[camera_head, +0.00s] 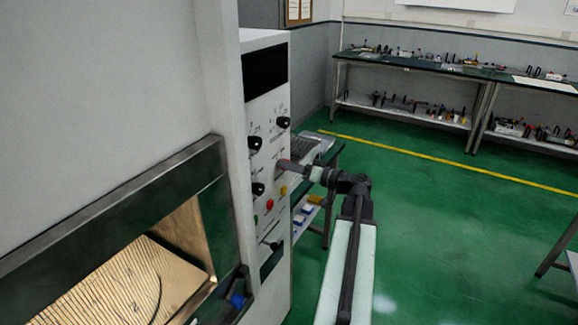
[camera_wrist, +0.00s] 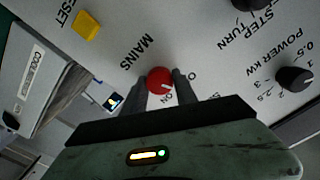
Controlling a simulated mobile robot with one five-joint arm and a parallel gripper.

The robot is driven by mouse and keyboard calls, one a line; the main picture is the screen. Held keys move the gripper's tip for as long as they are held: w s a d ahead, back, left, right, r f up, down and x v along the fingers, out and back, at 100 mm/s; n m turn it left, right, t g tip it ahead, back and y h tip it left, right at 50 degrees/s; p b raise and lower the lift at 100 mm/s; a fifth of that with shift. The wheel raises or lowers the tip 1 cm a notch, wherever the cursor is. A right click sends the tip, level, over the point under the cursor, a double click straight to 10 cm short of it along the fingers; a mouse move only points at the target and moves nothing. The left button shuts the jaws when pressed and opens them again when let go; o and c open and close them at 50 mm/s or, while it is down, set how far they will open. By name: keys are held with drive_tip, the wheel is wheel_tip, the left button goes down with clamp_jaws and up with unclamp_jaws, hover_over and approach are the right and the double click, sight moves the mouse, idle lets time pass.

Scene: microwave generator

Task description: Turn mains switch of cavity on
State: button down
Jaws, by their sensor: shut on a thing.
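The mains switch is a round red knob (camera_wrist: 160,79) on a pale panel, next to the printed word MAINS in the wrist view. A white mark on its face points toward the lower right, near the ON lettering; an O is printed to its right. My gripper (camera_wrist: 161,86) has its two dark fingers on either side of the knob and is shut on it. In the head view my gripper (camera_head: 287,164) reaches the front of the control panel (camera_head: 266,165) from the right. There the fingers mostly hide the knob.
A yellow button (camera_wrist: 87,25) marked RESET and a black POWER KW knob (camera_wrist: 295,78) sit nearby on the panel. In the head view, red (camera_head: 270,204) and green (camera_head: 256,219) buttons are lower down. The open cavity (camera_head: 150,265) is at left. Green floor (camera_head: 440,220) is free at right.

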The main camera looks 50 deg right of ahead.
drive_tip(key=m, duration=1)
drive_tip(key=shift+m, duration=0.3)
idle(0.4)
drive_tip(key=c, duration=1)
unclamp_jaws()
drive_tip(key=shift+o, duration=0.2)
drive_tip(key=v, duration=0.8)
drive_tip(key=shift+f, duration=0.1)
